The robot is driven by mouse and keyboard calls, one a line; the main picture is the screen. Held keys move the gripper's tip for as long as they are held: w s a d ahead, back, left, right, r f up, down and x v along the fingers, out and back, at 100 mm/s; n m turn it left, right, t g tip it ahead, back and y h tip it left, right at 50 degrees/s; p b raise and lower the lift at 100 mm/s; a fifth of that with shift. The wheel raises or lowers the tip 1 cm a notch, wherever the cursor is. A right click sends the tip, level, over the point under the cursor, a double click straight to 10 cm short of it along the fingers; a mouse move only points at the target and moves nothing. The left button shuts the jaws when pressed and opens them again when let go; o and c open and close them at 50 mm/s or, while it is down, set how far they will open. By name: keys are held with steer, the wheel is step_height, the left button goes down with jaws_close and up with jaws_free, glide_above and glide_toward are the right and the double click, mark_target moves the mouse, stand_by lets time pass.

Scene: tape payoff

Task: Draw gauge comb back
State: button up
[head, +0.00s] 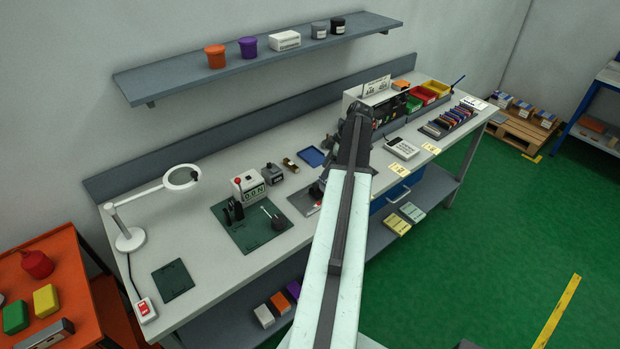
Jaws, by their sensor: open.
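My gripper (356,118) is at the far end of my arm, over the back middle of the grey bench (180,235). It is open; nothing shows between its jaws. I cannot pick out the gauge comb for certain; my arm hides part of the bench. A dark green plate (250,238) left of my arm carries a white counter box (248,188) with a red knob and small black fittings. A grey plate (301,203) lies beside it, partly behind my arm, with a small red-tipped item on it.
A magnifier lamp (130,238) and a green mat (172,281) are at the left. A blue tray (312,157) lies left of my gripper. Coloured bins (437,88), a rack (450,120) and a keypad device (402,149) stand right. A shelf (180,78) hangs above.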

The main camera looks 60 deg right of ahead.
mark_target(316, 184)
steer(key=b+x, duration=0.6)
steer(key=x, duration=0.1)
steer(key=shift+s+f+b, duration=0.1)
steer(key=shift+f+b, duration=0.1)
steer(key=shift+b, duration=0.2)
steer(key=shift+w+a+f+b, duration=0.1)
steer(key=shift+w+f+b, duration=0.15)
steer(key=shift+f+b, duration=0.1)
steer(key=shift+r, duration=0.1)
jaws_close()
stand_by(0.6)
